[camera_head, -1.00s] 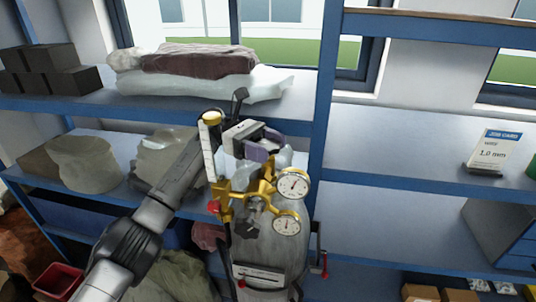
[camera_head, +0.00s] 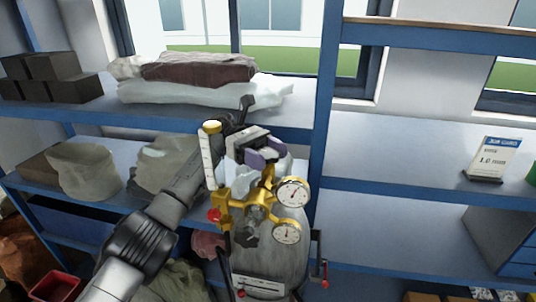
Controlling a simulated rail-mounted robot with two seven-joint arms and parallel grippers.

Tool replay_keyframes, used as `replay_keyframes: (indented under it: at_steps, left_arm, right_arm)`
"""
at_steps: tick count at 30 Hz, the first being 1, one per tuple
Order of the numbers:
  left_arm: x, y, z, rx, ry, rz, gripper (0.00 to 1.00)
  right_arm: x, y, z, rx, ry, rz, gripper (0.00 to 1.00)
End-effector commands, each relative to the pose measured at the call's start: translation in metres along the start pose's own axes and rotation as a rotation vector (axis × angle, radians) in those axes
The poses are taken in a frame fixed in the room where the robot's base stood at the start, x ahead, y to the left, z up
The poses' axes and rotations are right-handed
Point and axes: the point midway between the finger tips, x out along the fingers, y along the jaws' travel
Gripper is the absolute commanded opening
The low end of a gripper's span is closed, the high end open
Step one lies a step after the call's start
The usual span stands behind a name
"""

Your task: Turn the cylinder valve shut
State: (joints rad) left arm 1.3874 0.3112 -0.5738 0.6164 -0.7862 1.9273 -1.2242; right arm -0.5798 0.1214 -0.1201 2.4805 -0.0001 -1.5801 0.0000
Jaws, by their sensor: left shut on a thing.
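The grey gas cylinder (camera_head: 275,258) stands upright in front of the shelving. A brass regulator (camera_head: 238,207) with two round white gauges (camera_head: 292,193) sits at its top, beside a clear flow tube with a yellow cap (camera_head: 211,127). My left arm comes in from the lower left and passes behind the flow tube. My left gripper (camera_head: 262,160), with purple-grey fingers, is shut at the cylinder's top, just above and behind the brass fittings. The cylinder valve is hidden by the fingers and fittings. My right gripper is not in view.
Blue-framed shelves surround the cylinder. Dark blocks (camera_head: 45,77) and folded bundles (camera_head: 200,85) lie on the upper left shelf, with sacks (camera_head: 88,172) below. A job card (camera_head: 493,158) stands on the right shelf, which is mostly clear. A red bin (camera_head: 57,287) is at lower left.

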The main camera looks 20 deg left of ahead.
Motion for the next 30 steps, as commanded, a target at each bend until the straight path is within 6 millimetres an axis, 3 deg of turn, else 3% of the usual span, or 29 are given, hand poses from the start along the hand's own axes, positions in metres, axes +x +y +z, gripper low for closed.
replay_keyframes:
  at_steps: [8, 30]
  left_arm:
    - [0.0004, 0.0, 0.0001, 0.0, 0.001, -0.001, 0.84]
    - [-0.0006, -0.001, -0.0015, 0.0, 0.001, 0.075, 0.84]
  right_arm:
    - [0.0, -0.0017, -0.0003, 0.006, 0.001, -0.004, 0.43]
    - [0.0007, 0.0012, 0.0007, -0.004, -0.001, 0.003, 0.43]
